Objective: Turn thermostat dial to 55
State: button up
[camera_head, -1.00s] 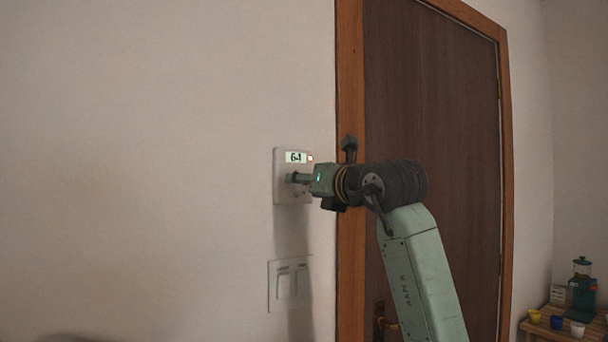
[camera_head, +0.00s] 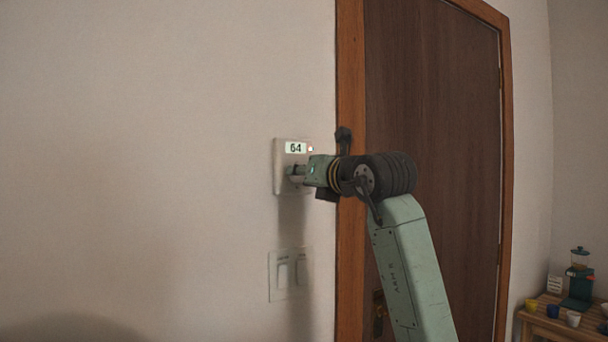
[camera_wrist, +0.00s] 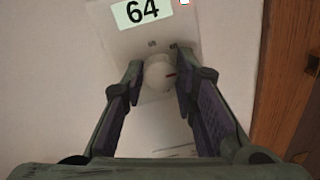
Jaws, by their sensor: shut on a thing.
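The white thermostat (camera_head: 283,160) is on the wall left of the door frame, and its lit display (camera_head: 296,148) reads 64. A small red light shows beside the display. In the wrist view the display (camera_wrist: 142,11) also reads 64, and the round white dial (camera_wrist: 158,73) sits below it with a dark mark on its right side. My gripper (camera_wrist: 160,78) has a finger on each side of the dial and is shut on it. In the head view my gripper (camera_head: 297,173) reaches the thermostat from the right and hides most of the dial.
A white double switch plate (camera_head: 291,275) is on the wall below the thermostat. A brown door (camera_head: 450,120) with a wooden frame stands to the right. A small wooden table (camera_head: 545,322) with cups and a green appliance (camera_head: 579,280) is at the far right.

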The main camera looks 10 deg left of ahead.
grip_shut()
jog(key=shift+n, duration=0.3)
jog(key=n, duration=0.8)
jog(key=n+y, duration=0.1)
jog(key=n, duration=0.8)
jog(key=shift+s+a+f+n+b, duration=0.1)
jog(key=shift+f+n+b, duration=0.1)
jog(key=shift+n+b, duration=0.1)
